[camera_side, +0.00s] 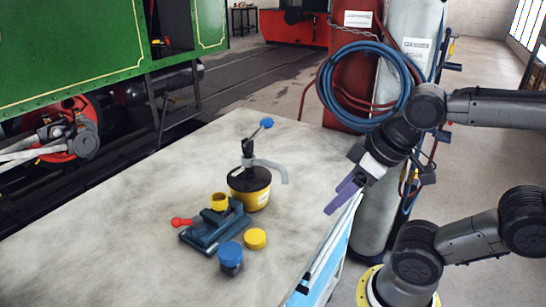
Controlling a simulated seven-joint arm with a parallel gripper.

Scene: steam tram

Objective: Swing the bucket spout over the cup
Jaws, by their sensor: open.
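The bucket (250,190) is a yellow tub with a dark lid, standing upright on the table. A grey curved spout (270,166) leaves its top and points right, its tip bent down over bare table. A pump lever with a blue knob (266,123) rises above the lid. A small yellow cup (219,201) sits at the back of a blue-grey vise-like holder (208,232), left and in front of the bucket. My gripper (337,203) has purple fingers and hangs empty to the right of the spout, apart from it, near the table's right edge.
The holder has a red-knobbed handle (181,222). A blue-capped jar (231,256) and a yellow round lid (255,238) stand in front of it. Gas cylinders with a coiled blue hose (366,88) stand behind my gripper. The table's (120,250) left part is clear.

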